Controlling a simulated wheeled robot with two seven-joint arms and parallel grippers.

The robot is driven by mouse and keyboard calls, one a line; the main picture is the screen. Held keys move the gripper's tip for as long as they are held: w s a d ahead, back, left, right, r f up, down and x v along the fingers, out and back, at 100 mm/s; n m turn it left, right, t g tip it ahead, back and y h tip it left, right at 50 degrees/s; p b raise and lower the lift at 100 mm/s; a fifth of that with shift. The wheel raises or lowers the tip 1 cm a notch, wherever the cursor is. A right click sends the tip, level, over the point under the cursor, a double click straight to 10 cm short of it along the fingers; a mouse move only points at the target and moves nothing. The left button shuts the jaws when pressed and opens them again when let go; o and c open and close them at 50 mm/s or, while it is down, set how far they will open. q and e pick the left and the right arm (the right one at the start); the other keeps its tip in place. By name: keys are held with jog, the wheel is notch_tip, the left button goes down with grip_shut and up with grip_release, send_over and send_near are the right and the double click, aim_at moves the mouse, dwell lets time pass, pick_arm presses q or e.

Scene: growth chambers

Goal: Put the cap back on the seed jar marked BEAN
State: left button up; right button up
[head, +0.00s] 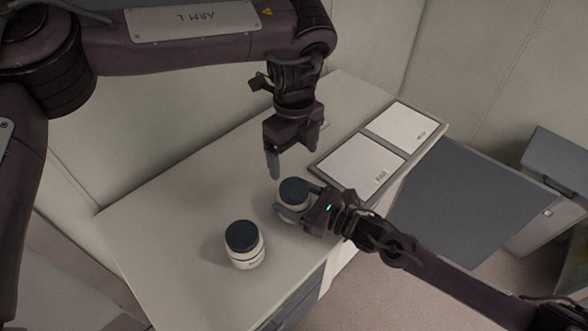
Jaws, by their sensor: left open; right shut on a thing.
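A white jar (293,203) with a dark blue cap (294,190) on its top stands on the bench, beside the pale panels. My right gripper (296,207) is shut on this jar, with its fingers around the body below the cap. I cannot tell how firmly the cap sits. A second white jar (246,258) with a dark cap (242,236) stands upright nearer the front, apart from both grippers. The print on both jars is too small to read. My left gripper (289,163) is open and empty, pointing down above and behind the held jar.
The pale bench (185,215) is clear to the left of the jars. A grey tray (408,158) with two white labelled panels lies at the back right. A grey surface (450,195) is beyond the bench's right edge. A wall runs behind the bench.

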aim_at(309, 204)
pick_arm(q)
notch_tip(309, 204, up, 2)
jog(key=shift+r, duration=0.2)
pick_arm(e)
jog(key=o, duration=1.9)
jog(key=shift+o, duration=0.2)
pick_arm(q)
jog(key=shift+f, duration=0.1)
pick_arm(e)
jog(key=shift+d, duration=0.1)
jog(key=shift+s+d+f, duration=0.1)
jog(key=shift+s+d, duration=0.1)
jog(key=shift+d, duration=0.1)
jog(key=b+v, duration=0.2)
jog(key=v, duration=0.4)
jog(key=shift+d, duration=0.15)
pick_arm(q)
jog(key=shift+f, duration=0.95)
pick_arm(e)
jog(key=shift+s+d, duration=0.2)
jog(key=shift+s, duration=0.05)
